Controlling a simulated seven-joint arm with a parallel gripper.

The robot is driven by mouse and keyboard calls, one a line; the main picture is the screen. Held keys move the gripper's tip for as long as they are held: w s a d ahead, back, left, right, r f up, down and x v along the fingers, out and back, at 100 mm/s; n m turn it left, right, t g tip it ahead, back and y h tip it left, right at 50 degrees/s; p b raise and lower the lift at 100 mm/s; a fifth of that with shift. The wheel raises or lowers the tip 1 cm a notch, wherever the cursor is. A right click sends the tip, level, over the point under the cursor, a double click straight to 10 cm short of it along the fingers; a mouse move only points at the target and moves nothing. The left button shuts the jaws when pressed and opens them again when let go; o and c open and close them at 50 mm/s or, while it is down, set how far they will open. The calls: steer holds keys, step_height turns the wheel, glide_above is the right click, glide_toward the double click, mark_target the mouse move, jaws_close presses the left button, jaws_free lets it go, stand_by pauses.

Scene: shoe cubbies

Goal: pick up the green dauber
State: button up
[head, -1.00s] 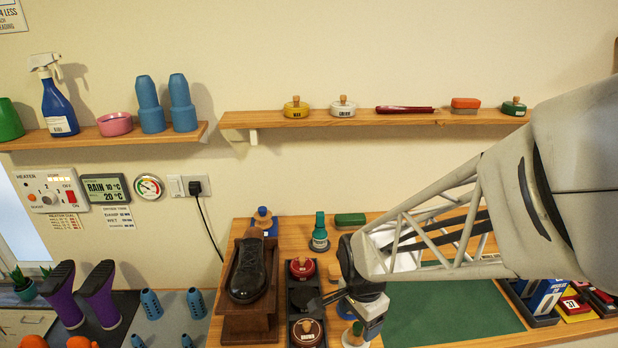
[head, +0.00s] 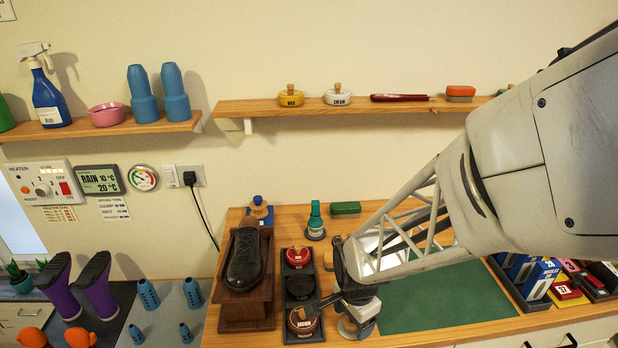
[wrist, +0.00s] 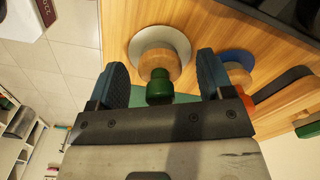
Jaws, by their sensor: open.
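The green dauber (wrist: 160,88) shows in the wrist view as a wooden knob with a dark green end, in front of a pale round disc. It lies between the two blue-grey fingers of my gripper (wrist: 166,78), with a gap on each side. The fingers are apart and hold nothing. In the head view my gripper (head: 334,311) is low over the bench, just right of the black tin tray.
A second wooden knob with a blue disc (wrist: 238,57) stands close to the right finger. The black tray (head: 299,268) with round tins and a shoe on a wooden stand (head: 247,310) are to the left. A green mat (head: 450,300) lies clear to the right.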

stand_by(0.4)
steer(key=c, duration=1)
steer(key=shift+r, duration=0.1)
steer(key=shift+r, duration=0.45)
steer(key=r, duration=0.2)
steer(key=shift+s+r, duration=0.2)
steer(key=shift+r, duration=0.1)
steer(key=s, duration=0.5)
steer(key=s+d, duration=0.1)
steer(key=s, duration=0.4)
steer(key=s+r, duration=0.1)
steer(key=s, duration=0.4)
steer(key=shift+s+d+r, duration=0.1)
steer(key=shift+s+d, duration=0.15)
steer(key=shift+s, duration=0.05)
